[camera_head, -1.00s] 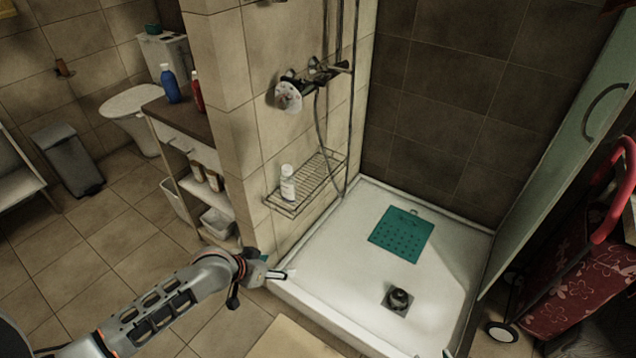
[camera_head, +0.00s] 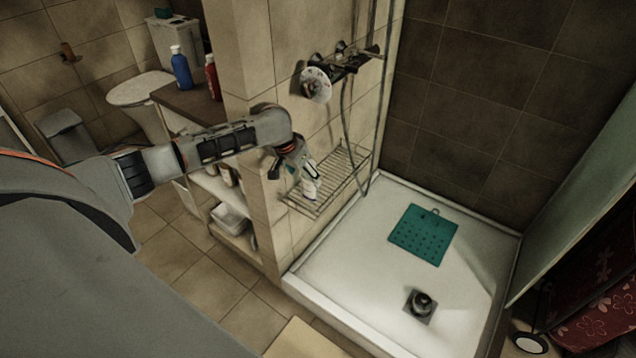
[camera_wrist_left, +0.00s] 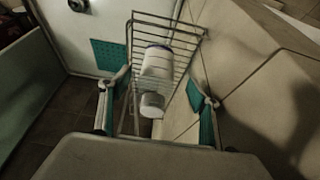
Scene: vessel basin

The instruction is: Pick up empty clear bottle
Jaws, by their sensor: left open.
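In the left wrist view the bottle (camera_wrist_left: 156,65) lies between the two teal-padded fingers of the open gripper (camera_wrist_left: 158,88), cap end nearest me. There are gaps on both sides, so the fingers appear not to touch it. My right gripper is not in view.
The wire shelf (camera_head: 349,177) has raised edges and hangs beside the shower hose (camera_head: 351,130) and mixer (camera_head: 340,65). Below is the white shower tray (camera_head: 350,260) with a teal mat (camera_head: 424,235). A blue bottle (camera_head: 181,70) and red bottle (camera_head: 212,78) stand on the counter.

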